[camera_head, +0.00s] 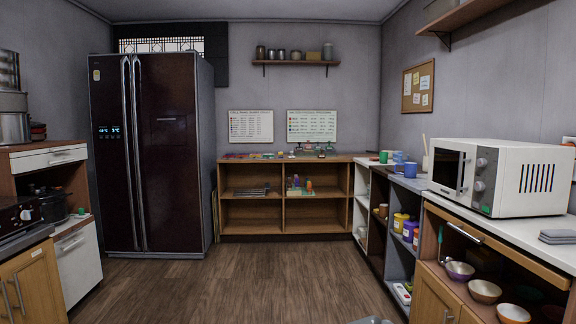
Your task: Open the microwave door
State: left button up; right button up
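The white microwave (525,182) stands on the right-hand counter. Its door (447,168) faces left, has a dark window, and looks shut. A vertical handle (461,173) runs along the door's edge beside two round knobs (481,174). Neither of my grippers shows in the head view. A small grey shape is cut off at the bottom edge, and I cannot tell what it is.
The wooden floor (235,285) in the middle is clear. Bowls (485,291) sit on the shelf below. A dark fridge (170,150) stands back left.

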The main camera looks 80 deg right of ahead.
aim_at(445, 160)
jog(key=z, duration=3.85)
jog(key=i+j+z, duration=0.1)
jog(key=j+z, duration=0.15)
jog(key=i+j+z, duration=0.1)
jog(key=j+z, duration=0.45)
jog(key=j, duration=0.15)
jog(key=i+j+z, duration=0.1)
jog(key=j, duration=0.5)
jog(key=j+z, duration=0.15)
jog(key=j, duration=0.4)
